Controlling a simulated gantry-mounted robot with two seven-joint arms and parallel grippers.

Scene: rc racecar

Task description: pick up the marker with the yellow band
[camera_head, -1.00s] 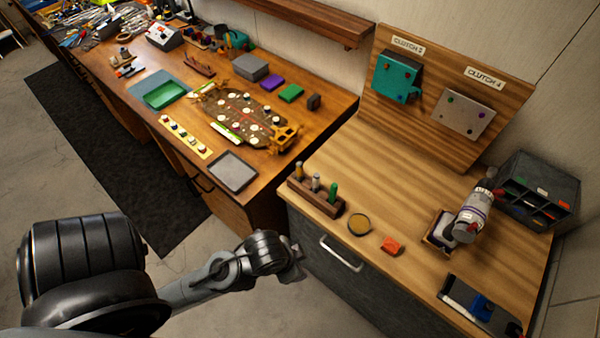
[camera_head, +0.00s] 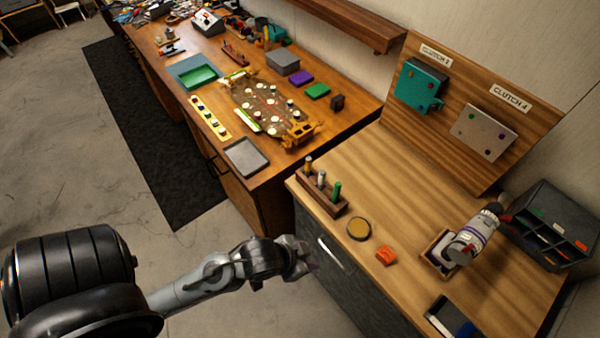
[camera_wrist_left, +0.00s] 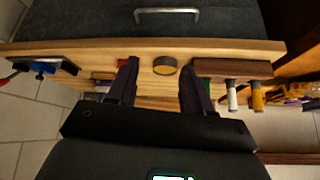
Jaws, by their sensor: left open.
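A dark wooden rack (camera_head: 322,196) stands near the left front corner of the light wooden bench and holds three upright markers. The marker with a yellowish body (camera_head: 308,167) is at its far left end, beside a white-grey marker (camera_head: 321,180) and a green marker (camera_head: 337,191). In the left wrist view the yellow marker (camera_wrist_left: 257,97) is right of the white one (camera_wrist_left: 232,97); the green one is mostly behind a finger. My left gripper (camera_head: 308,258) is open and empty, in front of the bench near the drawer handle, apart from the rack. My right gripper is not in view.
A round dark-rimmed disc (camera_head: 359,228) and an orange block (camera_head: 386,256) lie right of the rack. The drawer handle (camera_head: 330,255) is on the bench front. The bench middle is clear.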

